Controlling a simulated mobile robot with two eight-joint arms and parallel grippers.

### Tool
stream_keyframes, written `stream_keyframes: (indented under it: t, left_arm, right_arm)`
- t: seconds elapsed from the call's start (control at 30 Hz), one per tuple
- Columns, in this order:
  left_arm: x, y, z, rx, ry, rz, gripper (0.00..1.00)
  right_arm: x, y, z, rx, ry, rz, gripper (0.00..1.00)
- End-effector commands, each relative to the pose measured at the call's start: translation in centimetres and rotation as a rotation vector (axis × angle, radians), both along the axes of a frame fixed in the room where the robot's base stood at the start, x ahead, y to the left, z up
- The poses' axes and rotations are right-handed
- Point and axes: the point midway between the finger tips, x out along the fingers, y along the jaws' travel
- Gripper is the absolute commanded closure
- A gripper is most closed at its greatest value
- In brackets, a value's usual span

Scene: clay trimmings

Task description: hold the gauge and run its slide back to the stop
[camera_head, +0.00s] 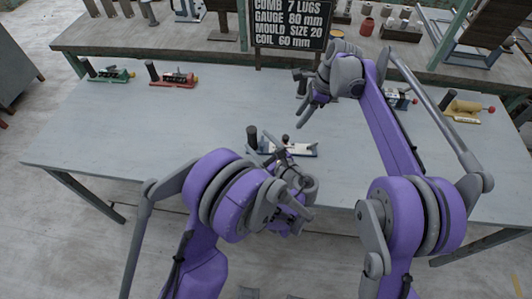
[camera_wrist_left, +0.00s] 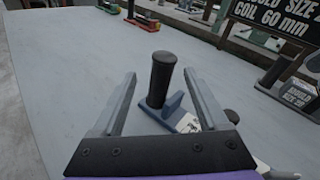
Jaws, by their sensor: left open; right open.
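The gauge (camera_head: 300,151) lies on the table near its middle, a blue and white body with an upright black handle (camera_head: 252,137) at its left end and a dark knob (camera_head: 285,139) on it. My left gripper (camera_head: 279,157) is in front of the gauge and hides part of it. In the left wrist view the black handle (camera_wrist_left: 161,72) stands between the two open fingers, with no contact that I can make out. The gauge's blue base (camera_wrist_left: 168,112) shows below it. My right gripper (camera_head: 304,97) is open and empty, above the table behind the gauge.
A green gauge (camera_head: 112,75) and a red gauge (camera_head: 174,80) lie at the back left. A yellow gauge (camera_head: 464,108) lies at the right. A lettered signboard (camera_head: 290,24) stands behind the table (camera_head: 130,135).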

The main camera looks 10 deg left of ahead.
Motion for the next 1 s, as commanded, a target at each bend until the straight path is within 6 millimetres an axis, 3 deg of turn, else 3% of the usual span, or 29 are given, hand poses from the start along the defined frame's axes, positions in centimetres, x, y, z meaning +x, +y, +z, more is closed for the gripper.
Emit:
stream_keyframes:
  t: [0.2,0.43,0.57,1.0]
  left_arm:
    - [-0.7,-1.7,-2.7,0.207,0.051,-0.001,0.23]
    - [-1.0,-2.0,-3.6,0.287,0.070,0.005,0.23]
    - [-0.2,-1.0,-3.6,0.292,0.071,0.008,0.23]
    - [4.9,4.4,-3.6,0.289,0.072,0.008,0.23]
  right_arm:
    - [0.0,0.0,0.0,0.000,0.000,0.000,0.50]
    - [0.0,0.0,0.0,0.000,0.000,0.000,0.50]
    - [0.0,0.0,0.0,0.000,0.000,0.000,0.50]
    - [0.0,0.0,0.0,0.000,0.000,0.000,0.50]
